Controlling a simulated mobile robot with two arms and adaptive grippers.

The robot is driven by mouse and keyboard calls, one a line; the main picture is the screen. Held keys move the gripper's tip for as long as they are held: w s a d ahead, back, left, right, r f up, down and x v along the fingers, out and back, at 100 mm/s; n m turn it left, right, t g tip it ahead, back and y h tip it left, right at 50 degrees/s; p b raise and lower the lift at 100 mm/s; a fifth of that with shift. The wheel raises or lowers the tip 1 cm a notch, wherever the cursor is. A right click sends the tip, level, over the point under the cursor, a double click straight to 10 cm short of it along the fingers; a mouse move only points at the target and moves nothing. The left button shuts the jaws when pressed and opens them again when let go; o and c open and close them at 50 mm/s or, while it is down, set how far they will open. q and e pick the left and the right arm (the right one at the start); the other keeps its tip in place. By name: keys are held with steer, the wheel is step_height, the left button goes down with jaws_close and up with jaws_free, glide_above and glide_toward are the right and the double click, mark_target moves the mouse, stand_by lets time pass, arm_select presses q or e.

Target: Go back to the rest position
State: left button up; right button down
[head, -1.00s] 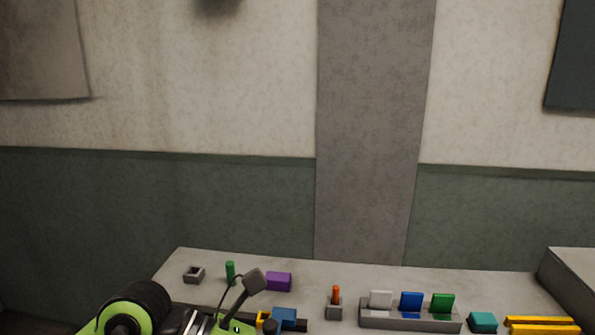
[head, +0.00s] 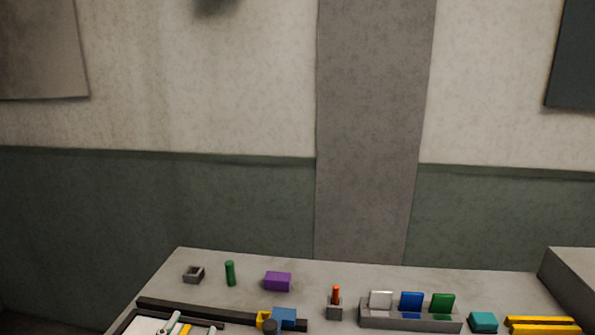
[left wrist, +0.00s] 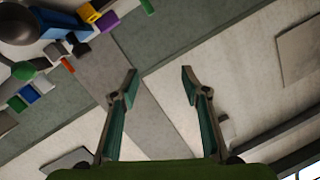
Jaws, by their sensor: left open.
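My left gripper (left wrist: 160,77) is open and empty in the left wrist view, its two fingers with green inner faces spread apart. Beyond the fingers are only the pale and green wall and the grey pillar. The workbench objects lie up and to the left of the fingers there, clear of them. In the head view I cannot make out the left gripper for certain. My right gripper is in neither view.
The bench holds a purple block (head: 278,281), a green cylinder (head: 230,273), an orange peg (head: 336,293) in a grey holder, a grey rack (head: 377,318) with white, blue and green pieces, a teal block (head: 483,322) and yellow bars (head: 541,326). A small grey socket (head: 194,274) stands at back left.

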arm_select(q)
steer(key=s+a+f+n+g, duration=0.1)
steer(key=s+f+g, duration=0.35)
steer(key=f, duration=0.35)
steer(key=s+a+f+n+g, duration=0.1)
steer(key=s+f+g, duration=0.2)
steer(key=s+f, duration=0.4)
steer(key=s+d+f+n+g, duration=0.15)
steer(key=s+f+g, duration=0.35)
steer(key=s+f, duration=0.6)
steer(key=s+f+g, duration=0.2)
steer(key=s+f, duration=0.1)
steer(key=f, duration=2.1)
steer(key=s+a+f, duration=0.3)
steer(key=s+f, duration=1.3)
steer(key=s, duration=0.1)
steer(key=shift+s+m+g, duration=0.15)
steer(key=shift+m+g, duration=0.2)
steer(key=shift+f, duration=0.1)
